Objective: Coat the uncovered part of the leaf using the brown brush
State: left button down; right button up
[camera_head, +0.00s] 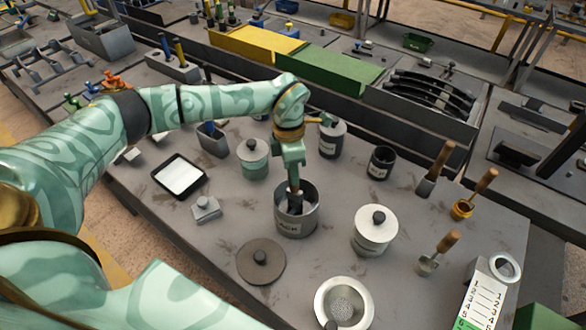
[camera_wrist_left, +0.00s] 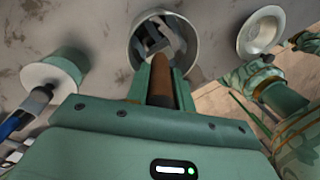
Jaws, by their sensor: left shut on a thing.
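My left gripper (camera_head: 292,172) points down over an open grey metal pot (camera_head: 296,215) and is shut on a brush. The brown handle (camera_wrist_left: 161,82) shows between the fingers in the left wrist view. The brush's lower end reaches into the pot (camera_wrist_left: 135,50); its tip is hard to make out there. Several dark curved leaf strips (camera_head: 430,92) lie in a rack at the back right. I cannot tell which one is partly coated. My right gripper cannot be made out in either view.
A teal lidded pot (camera_head: 254,158), a white lidded pot (camera_head: 375,231) and a dark cup (camera_head: 382,162) surround the grey pot. A loose round lid (camera_head: 261,260) and a white bowl (camera_head: 343,303) lie nearer. Wooden-handled tools (camera_head: 437,165) stand right. Bench is bare between them.

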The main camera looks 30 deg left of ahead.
pick_arm(q)
jog(key=shift+r, duration=0.1)
notch_tip(320, 180, up, 7)
jog(key=p, duration=0.6)
jog(key=shift+r, duration=0.2)
dwell(0.4)
notch_tip(320, 180, up, 4)
jog(key=p, duration=0.4)
jog(key=shift+r, duration=0.1)
jog(key=shift+f, duration=0.2)
